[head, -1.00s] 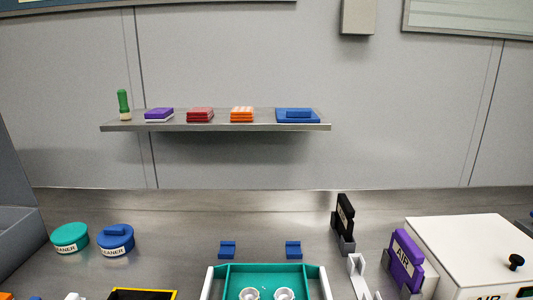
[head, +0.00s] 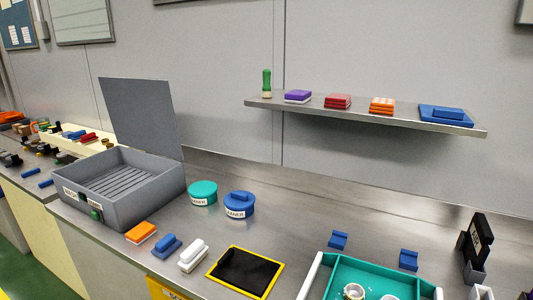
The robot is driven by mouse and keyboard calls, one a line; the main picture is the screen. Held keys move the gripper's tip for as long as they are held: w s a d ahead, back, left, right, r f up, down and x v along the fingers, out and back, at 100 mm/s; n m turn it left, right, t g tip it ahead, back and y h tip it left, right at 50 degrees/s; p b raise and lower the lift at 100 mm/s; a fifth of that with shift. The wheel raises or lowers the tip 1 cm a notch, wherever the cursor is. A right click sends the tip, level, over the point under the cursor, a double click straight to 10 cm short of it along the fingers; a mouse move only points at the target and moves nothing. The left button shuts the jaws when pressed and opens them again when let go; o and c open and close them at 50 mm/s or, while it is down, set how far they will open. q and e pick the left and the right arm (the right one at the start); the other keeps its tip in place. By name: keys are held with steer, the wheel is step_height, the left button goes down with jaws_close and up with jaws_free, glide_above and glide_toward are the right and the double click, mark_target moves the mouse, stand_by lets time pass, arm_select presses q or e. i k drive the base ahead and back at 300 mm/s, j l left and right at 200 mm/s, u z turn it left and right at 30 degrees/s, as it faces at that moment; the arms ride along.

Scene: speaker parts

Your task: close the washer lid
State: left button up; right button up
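The washer (head: 151,201) is a grey open-topped box on the left part of the metal bench. Its lid (head: 142,113) is a flat grey panel standing upright at the back, so the washer is open. The inside shows a ribbed floor (head: 112,185). A small green part (head: 96,213) and labels are on the front wall. Neither of my grippers shows in the head view.
Right of the washer stand a teal round container (head: 203,193) and a blue one (head: 239,205). In front lie an orange block (head: 141,232), a blue block (head: 166,246), a white block (head: 193,255) and a yellow-edged black mat (head: 246,271). A shelf (head: 360,115) hangs above.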

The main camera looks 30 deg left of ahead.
mark_target(141, 111)
steer(key=u, duration=1.9)
steer(key=i+j, duration=0.1)
steer(key=j, duration=0.25)
steer(key=i+j, duration=0.1)
steer(key=j, duration=0.25)
steer(key=l+z, duration=0.05)
